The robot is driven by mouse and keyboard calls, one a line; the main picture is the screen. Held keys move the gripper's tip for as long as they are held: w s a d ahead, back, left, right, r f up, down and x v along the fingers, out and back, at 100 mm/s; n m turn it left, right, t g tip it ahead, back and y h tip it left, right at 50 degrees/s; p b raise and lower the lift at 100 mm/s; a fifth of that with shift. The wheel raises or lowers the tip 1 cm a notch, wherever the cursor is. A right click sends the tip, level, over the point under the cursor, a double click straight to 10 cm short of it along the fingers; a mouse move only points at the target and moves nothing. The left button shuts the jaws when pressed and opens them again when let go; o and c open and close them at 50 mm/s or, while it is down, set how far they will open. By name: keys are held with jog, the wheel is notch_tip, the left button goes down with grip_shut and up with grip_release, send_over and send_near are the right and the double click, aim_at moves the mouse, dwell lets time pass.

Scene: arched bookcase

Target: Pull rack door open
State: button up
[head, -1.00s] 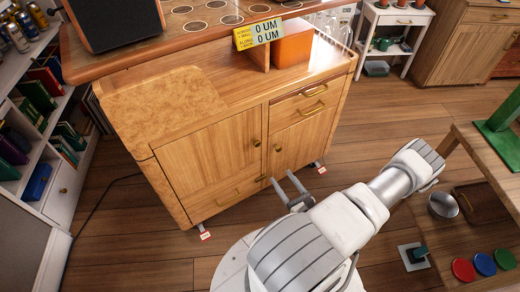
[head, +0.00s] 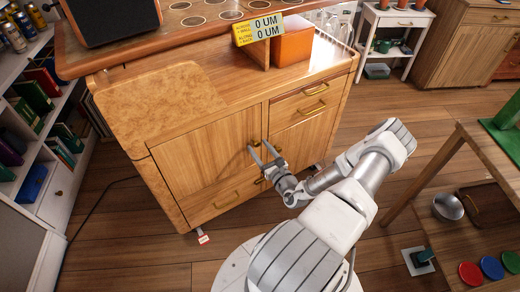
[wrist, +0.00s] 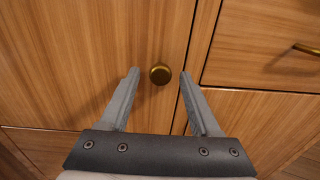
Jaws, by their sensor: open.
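The wooden cabinet's left door (head: 205,155) is closed. A small round brass knob (wrist: 160,73) sits near that door's right edge in the wrist view. My gripper (head: 260,147) is at the cabinet front, pointing at the door. Its two grey fingers are open, and the wrist view shows the knob between the fingertips (wrist: 158,78), with gaps on both sides. I cannot tell how far the fingertips are from the door surface. In the head view, the fingers partly cover the area around the knob.
A drawer with a brass handle (head: 314,88) and another wooden panel (head: 302,137) lie right of the door. A lower drawer (head: 228,197) is beneath it. A white bookshelf (head: 58,190) stands left. A wooden table (head: 480,160) stands right.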

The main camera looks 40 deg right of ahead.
grip_shut()
dwell(0.3)
dwell(1.1)
